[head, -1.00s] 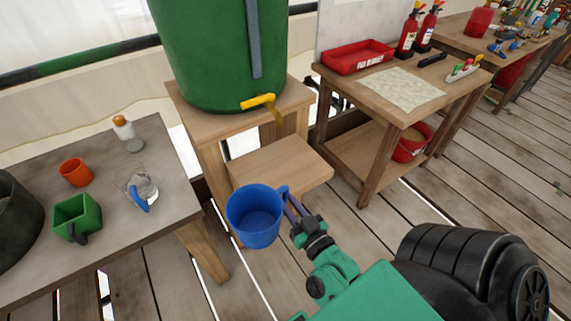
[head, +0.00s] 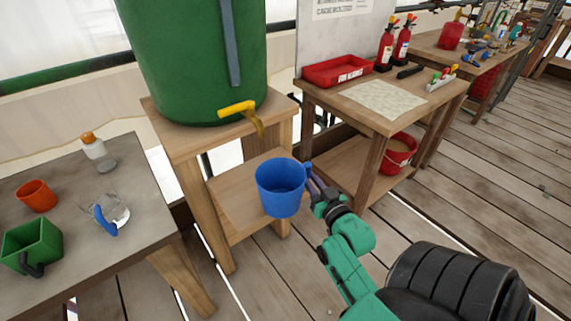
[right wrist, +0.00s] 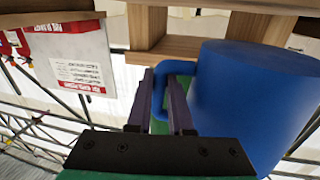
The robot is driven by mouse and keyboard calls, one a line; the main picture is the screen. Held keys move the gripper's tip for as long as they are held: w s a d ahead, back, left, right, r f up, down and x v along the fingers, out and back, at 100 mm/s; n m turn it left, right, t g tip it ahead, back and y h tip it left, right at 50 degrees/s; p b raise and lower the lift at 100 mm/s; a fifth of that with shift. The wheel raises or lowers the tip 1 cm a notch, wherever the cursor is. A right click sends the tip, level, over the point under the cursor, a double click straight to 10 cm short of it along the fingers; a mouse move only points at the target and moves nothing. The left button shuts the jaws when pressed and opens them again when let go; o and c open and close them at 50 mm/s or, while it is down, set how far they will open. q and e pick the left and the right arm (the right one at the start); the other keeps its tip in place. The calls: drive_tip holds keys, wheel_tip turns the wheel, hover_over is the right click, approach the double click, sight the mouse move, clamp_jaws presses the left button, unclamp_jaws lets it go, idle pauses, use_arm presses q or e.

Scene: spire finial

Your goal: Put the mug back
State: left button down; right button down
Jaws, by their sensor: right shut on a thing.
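The blue mug (head: 280,190) is upright and held in the air in front of the wooden stand with the green barrel. My right gripper (head: 314,184) is shut on the mug's handle, on the mug's right side. In the right wrist view the mug (right wrist: 250,100) fills the right side, with its handle between the fingers of my right gripper (right wrist: 170,100). My left gripper is in neither view.
The green barrel (head: 190,60) with a yellow tap (head: 238,108) stands on the wooden stand (head: 185,143), above a lower shelf (head: 232,196). The left table (head: 130,190) carries an orange cup (head: 36,196), a green square mug (head: 30,245), a glass jug (head: 112,208) and a shaker (head: 97,152). A right table (head: 432,106) holds a red tray (head: 345,70).

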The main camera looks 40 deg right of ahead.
drive_tip(key=x, duration=1.2)
drive_tip(key=shift+f, duration=0.1)
drive_tip(key=shift+f+b, duration=0.35)
drive_tip(key=shift+f, duration=1.35)
drive_tip(key=shift+f, duration=0.15)
drive_tip(key=c, duration=0.8)
unclamp_jaws()
drive_tip(key=shift+s+a, duration=0.1)
drive_tip(key=shift+s, duration=0.05)
drive_tip(key=v, duration=1.1)
drive_tip(key=shift+s+r+p, duration=0.25)
drive_tip(key=shift+s+p, duration=0.05)
drive_tip(key=shift+s, duration=0.05)
